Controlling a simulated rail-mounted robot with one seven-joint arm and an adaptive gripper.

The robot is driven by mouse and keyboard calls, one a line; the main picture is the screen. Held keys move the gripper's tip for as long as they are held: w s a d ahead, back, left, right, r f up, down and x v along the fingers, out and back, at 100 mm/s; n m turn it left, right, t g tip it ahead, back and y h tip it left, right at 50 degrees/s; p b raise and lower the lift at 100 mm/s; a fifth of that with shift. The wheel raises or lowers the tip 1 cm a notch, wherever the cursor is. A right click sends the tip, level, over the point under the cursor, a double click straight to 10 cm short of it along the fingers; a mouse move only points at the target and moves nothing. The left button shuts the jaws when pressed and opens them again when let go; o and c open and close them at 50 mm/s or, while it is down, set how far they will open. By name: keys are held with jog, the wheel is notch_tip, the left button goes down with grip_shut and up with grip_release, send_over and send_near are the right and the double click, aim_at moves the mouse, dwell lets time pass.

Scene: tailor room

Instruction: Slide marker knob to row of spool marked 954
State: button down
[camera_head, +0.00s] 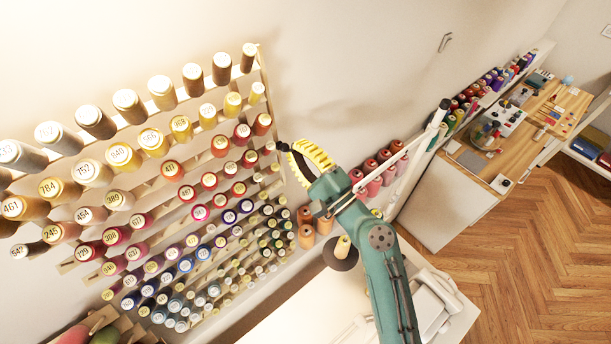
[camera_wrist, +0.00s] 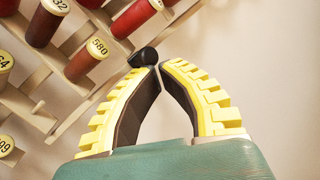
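A black knob (camera_wrist: 146,56), likely the marker knob, sits by the right edge of the spool rack (camera_head: 261,62), close to the row of a red spool marked 580 (camera_wrist: 86,60). It also shows in the head view (camera_head: 282,146). My gripper (camera_head: 289,151) has its yellow-backed fingers curved in. In the wrist view, its fingertips (camera_wrist: 161,67) nearly meet, with a narrow gap. The knob lies just beyond the left fingertip, not visibly between the fingers. Whether they touch is unclear. I cannot read the number 954 on any spool; many lower labels are too small.
Rows of numbered spools fill the rack left of my gripper, and its pegs stick out close by. Below are brown spools (camera_head: 305,214) and a dark disc with a yellow cone (camera_head: 342,248). A workbench (camera_head: 478,168) stands farther right.

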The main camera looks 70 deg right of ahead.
jog(key=s+a+f+b, duration=0.3)
jog(key=s+f+b, duration=0.2)
jog(key=s, duration=0.6)
jog(key=shift+a+f+b, duration=0.15)
jog(key=shift+a+b, duration=0.05)
jog(key=shift+b, duration=0.5)
jog(key=c, duration=1.1)
grip_release()
jog(key=shift+s+a, duration=0.2)
jog(key=shift+s, duration=0.05)
jog(key=shift+c, duration=0.2)
jog(key=shift+o, duration=0.8)
jog(key=shift+w+a, duration=0.1)
jog(key=shift+w, duration=0.2)
jog(key=m+g+h+b, duration=0.1)
jog(key=g+h+b, duration=0.25)
jog(key=g, duration=0.55)
send_near(282, 147)
jog(key=p+x, duration=0.2)
jog(key=x, duration=0.1)
jog(key=p+x, duration=0.2)
jog(key=x, duration=0.1)
jog(key=p+x, duration=0.2)
jog(key=x, duration=0.2)
jog(key=shift+s+f, duration=0.25)
jog(key=shift+w+d+f, duration=0.1)
jog(key=shift+w+d, duration=0.05)
jog(key=shift+d, duration=0.2)
